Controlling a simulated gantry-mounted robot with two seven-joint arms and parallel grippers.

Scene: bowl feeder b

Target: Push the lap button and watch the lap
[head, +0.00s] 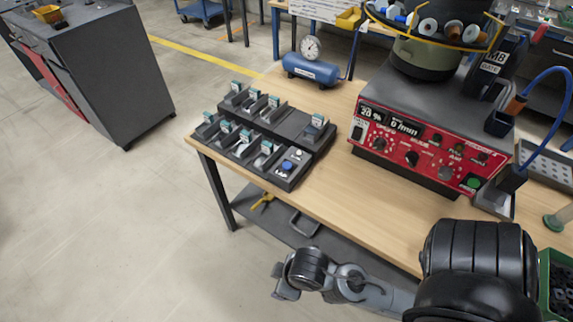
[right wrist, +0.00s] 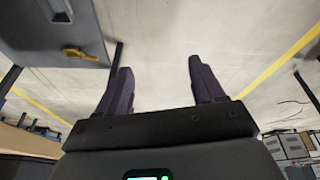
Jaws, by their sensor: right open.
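A black box with a round blue button (head: 287,165) and a small pale knob sits at the front right end of a black rack on the wooden bench. The red control panel (head: 410,150) of the bowl feeder has dials, displays and a green button (head: 473,182) at its right end. I cannot tell from lettering which is the lap button. My right arm reaches in from the lower right, in front of and below the bench edge. My right gripper (right wrist: 160,65) is open and empty in the right wrist view, with floor beyond its fingers. My left gripper is not in view.
The black rack (head: 290,122) holds several small labelled parts. A blue air tank (head: 310,70) with a gauge stands behind it. The feeder bowl (head: 425,55) sits on top of the red-fronted unit. Bare bench (head: 345,195) lies in front. A green bin (head: 547,275) is at lower right.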

